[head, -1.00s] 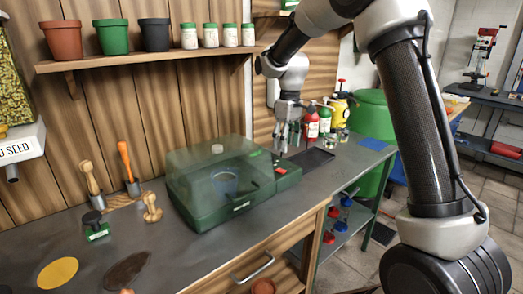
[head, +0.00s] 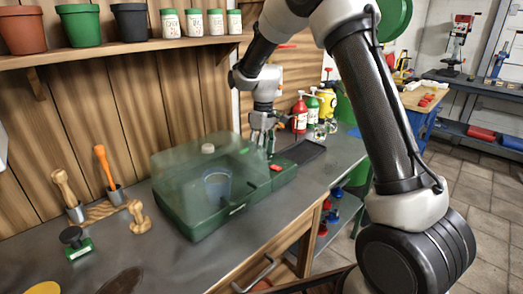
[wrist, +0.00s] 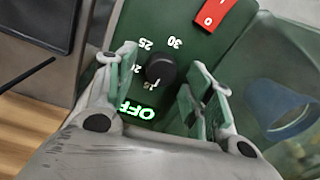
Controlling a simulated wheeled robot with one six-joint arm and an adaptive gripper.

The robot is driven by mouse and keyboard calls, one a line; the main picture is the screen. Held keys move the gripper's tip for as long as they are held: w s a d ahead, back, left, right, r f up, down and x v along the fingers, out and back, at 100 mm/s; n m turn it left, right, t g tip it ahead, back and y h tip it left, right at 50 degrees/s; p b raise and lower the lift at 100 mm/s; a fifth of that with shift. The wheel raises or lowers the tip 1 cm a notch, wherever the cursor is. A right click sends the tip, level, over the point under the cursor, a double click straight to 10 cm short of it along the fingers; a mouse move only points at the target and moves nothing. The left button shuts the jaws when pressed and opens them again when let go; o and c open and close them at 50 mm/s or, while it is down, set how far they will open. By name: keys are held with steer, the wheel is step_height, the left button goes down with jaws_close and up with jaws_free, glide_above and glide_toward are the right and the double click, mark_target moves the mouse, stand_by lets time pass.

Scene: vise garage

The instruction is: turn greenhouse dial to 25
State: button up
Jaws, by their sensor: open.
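The greenhouse (head: 190,208) is a green box with a clear lid on the workbench, with a blue pot (head: 217,187) inside. Its dial (wrist: 160,68) is a small black knob on the green control panel, with 25 and 30 printed above it, partly covered smaller numbers at its left and below, and a lit green OFF beneath. I cannot tell which number the knob points to. My gripper (wrist: 164,74) is open, its fingers on either side of the knob with gaps visible. In the head view my gripper (head: 262,142) is over the panel and hides the dial.
A red switch (wrist: 221,12) sits on the panel near the dial, beside the clear lid. A dark tray (head: 302,151) lies right of the greenhouse, with red and green bottles (head: 300,112) behind. Wooden-handled tools (head: 68,195) stand at left. A shelf (head: 120,48) with pots runs above.

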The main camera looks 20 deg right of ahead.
steer(key=shift+f, duration=0.2)
steer(key=c, duration=1)
